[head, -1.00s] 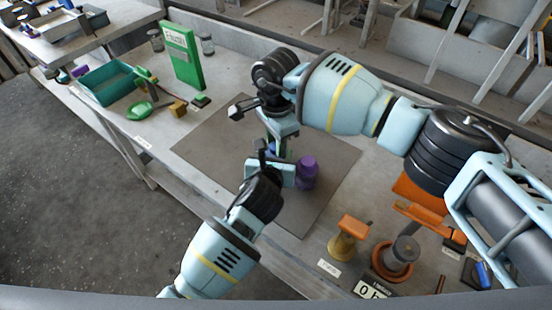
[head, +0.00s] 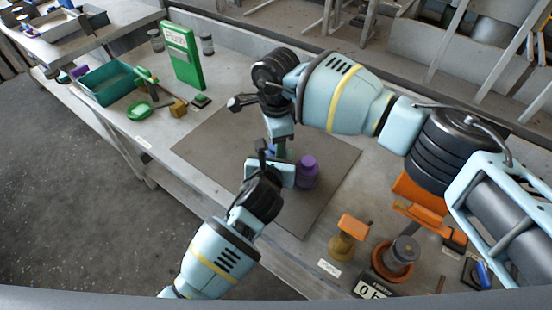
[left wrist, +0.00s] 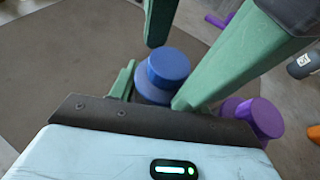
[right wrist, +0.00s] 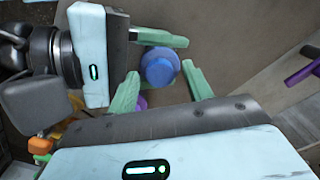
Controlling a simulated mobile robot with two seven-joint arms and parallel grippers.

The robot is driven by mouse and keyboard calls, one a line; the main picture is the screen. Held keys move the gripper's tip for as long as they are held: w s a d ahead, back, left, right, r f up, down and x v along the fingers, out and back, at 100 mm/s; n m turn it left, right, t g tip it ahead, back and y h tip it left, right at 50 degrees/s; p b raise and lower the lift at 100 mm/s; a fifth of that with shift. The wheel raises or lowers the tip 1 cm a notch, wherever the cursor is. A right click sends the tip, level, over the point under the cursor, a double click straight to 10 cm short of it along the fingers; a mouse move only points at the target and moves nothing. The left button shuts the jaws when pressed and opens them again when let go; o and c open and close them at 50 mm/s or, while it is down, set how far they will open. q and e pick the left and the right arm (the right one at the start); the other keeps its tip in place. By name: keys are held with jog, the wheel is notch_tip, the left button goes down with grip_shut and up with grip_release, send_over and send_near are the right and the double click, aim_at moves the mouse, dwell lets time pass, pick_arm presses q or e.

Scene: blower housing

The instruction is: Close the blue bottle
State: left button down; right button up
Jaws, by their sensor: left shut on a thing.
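The blue bottle (left wrist: 152,96) stands upright with a lighter blue cap (left wrist: 169,66) on its top. In the right wrist view the cap (right wrist: 160,67) shows from above. How tightly it sits I cannot tell. My left gripper (head: 273,158) is shut on the bottle's body from the side; its grip is partly hidden. My right gripper (right wrist: 161,88) points down from above, its green fingers open on either side of the cap, with gaps visible. In the head view the bottle is mostly hidden by my grippers.
A purple bottle (head: 307,171) stands close beside the blue one on the grey mat (head: 222,143). A teal bin (head: 110,84) and a green board (head: 182,55) stand at the left. Orange-topped parts (head: 353,225) stand at the right. The mat's left part is clear.

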jog(key=shift+r, duration=2.25)
jog(key=shift+c, duration=0.3)
jog(key=shift+r+n, duration=1.7)
jog(key=shift+r, duration=0.05)
jog(key=shift+f, duration=4.05)
